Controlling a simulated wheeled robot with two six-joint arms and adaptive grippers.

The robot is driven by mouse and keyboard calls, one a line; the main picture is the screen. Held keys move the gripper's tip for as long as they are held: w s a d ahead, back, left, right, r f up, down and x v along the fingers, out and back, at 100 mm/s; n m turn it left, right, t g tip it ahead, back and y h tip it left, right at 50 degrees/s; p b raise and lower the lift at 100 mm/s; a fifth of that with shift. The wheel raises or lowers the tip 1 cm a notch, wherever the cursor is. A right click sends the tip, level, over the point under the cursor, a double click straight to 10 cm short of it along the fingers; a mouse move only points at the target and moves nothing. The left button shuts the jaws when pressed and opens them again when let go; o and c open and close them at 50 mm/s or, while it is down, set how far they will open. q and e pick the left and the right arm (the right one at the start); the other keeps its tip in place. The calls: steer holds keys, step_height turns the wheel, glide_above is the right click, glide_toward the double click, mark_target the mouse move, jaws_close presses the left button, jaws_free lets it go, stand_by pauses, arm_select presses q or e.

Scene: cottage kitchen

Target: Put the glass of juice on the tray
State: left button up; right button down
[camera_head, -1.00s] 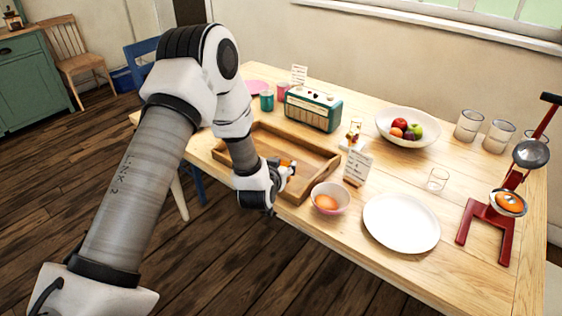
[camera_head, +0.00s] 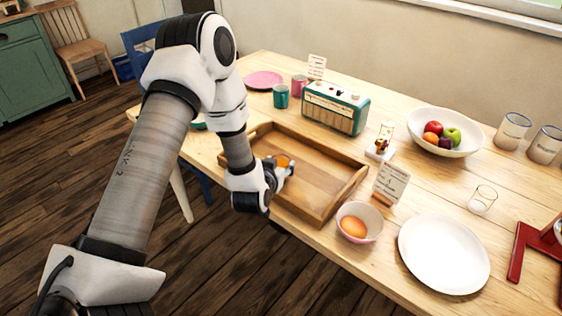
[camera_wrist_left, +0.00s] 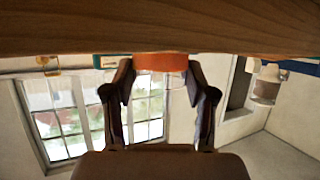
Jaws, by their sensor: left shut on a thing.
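The glass of orange juice (camera_head: 283,160) is in my left gripper (camera_head: 284,171), whose fingers are shut on it. In the head view it appears over the left part of the wooden tray (camera_head: 330,178), inside its rim. The left wrist view shows the orange juice (camera_wrist_left: 160,62) between the two fingers (camera_wrist_left: 160,82), close against a brown wooden surface at the top of that picture. I cannot tell whether the glass touches the tray floor. My gripper hides part of the glass and of the tray's front wall. My right gripper is not in view.
A green radio (camera_head: 336,107) stands behind the tray. A card (camera_head: 391,184), a fruit bowl (camera_head: 463,143) and a small glass (camera_head: 482,199) are to the right.

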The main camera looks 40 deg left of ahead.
arm_select(q)
steer(key=shift+s+r, duration=0.1)
steer(key=shift+s, duration=0.3)
steer(key=o, duration=1.3)
steer(key=shift+w+f, duration=0.2)
steer(key=shift+o, duration=0.2)
steer(key=shift+s, duration=0.1)
